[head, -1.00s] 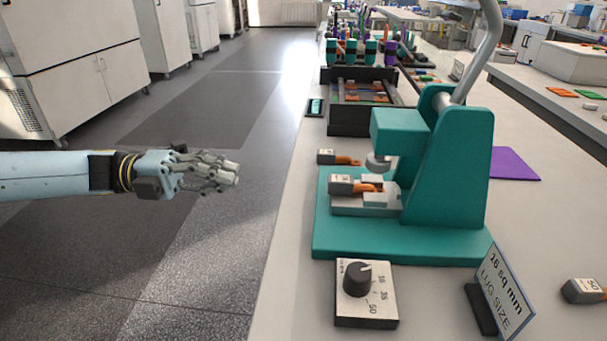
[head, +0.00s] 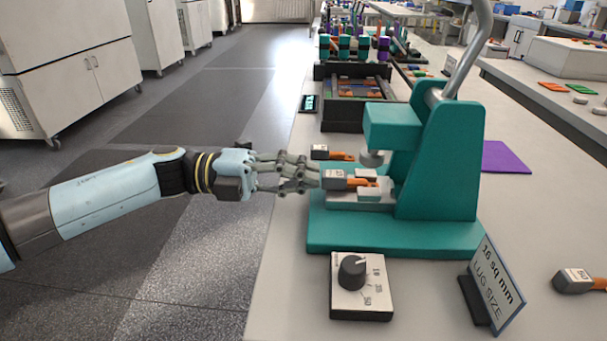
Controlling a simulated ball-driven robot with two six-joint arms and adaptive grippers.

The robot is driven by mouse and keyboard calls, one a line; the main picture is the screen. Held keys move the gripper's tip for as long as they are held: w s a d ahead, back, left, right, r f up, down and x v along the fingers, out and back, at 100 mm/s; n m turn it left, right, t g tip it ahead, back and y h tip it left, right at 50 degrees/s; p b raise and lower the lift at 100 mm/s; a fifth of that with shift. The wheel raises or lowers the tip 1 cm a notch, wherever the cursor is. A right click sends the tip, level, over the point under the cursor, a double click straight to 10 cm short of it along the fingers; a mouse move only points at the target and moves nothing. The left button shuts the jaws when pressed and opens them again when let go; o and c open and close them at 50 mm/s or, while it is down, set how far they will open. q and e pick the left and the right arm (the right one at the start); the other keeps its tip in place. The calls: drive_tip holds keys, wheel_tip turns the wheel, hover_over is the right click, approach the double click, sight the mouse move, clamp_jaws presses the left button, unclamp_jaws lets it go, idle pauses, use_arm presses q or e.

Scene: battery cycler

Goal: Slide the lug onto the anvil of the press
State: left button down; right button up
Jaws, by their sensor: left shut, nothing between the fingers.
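The teal press (head: 437,165) stands on the bench with its lever raised. A lug (head: 345,181) with a grey block and a copper-orange end lies at the pale anvil (head: 362,199), its orange end pointing right, under and in front of the press head. How far it sits on the anvil I cannot tell. My left gripper (head: 313,177) is shut and empty, its fingertips at the left end of the grey block; whether they touch it is unclear. A second lug (head: 331,154) lies behind. My right gripper is not in view.
A dial box (head: 361,302) and a "16 sq mm LUG SIZE" sign (head: 496,285) stand in front of the press. Another lug marked 50 (head: 577,281) lies at the right. A dark tray (head: 343,118) is behind. The purple mat (head: 505,157) lies right of the press.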

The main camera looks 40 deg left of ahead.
use_arm(q)
drive_tip(key=shift+d, duration=0.1)
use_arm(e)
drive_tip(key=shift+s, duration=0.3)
use_arm(q)
drive_tip(key=shift+w+d, duration=0.4)
drive_tip(key=shift+d, duration=0.15)
drive_tip(key=shift+w+d, duration=0.1)
drive_tip(key=shift+d, duration=0.05)
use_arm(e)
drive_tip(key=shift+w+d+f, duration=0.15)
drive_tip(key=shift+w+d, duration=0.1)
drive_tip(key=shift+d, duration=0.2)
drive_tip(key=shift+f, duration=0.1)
